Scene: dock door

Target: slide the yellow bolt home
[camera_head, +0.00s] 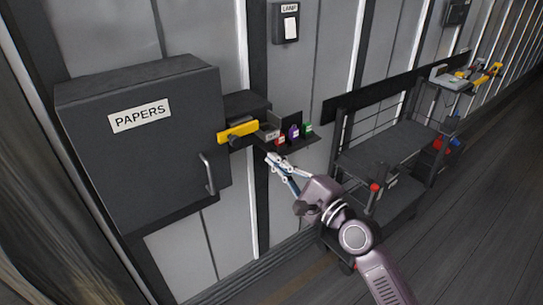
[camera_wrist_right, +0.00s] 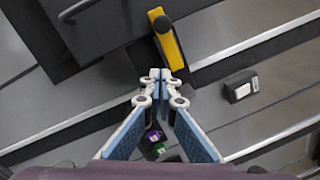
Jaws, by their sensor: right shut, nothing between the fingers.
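The yellow bolt (camera_head: 245,129) is a flat bar with a dark knob (camera_head: 233,139), at the right edge of the dark grey PAPERS cabinet (camera_head: 150,160). The cabinet door is shut and has a bar handle (camera_head: 207,174). My right gripper (camera_head: 270,158) is shut and empty, below and to the right of the bolt. In the right wrist view the gripper (camera_wrist_right: 161,76) points toward the yellow bolt (camera_wrist_right: 172,52), near its lower end; whether they touch I cannot tell. My left gripper is not in view.
A small dark shelf beside the bolt holds red (camera_head: 281,139), purple (camera_head: 294,132) and green (camera_head: 308,127) items, close to my right gripper. A dark cart (camera_head: 385,145) stands to the right. A LAMP switch (camera_head: 290,25) is on the wall. Floor at lower right is clear.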

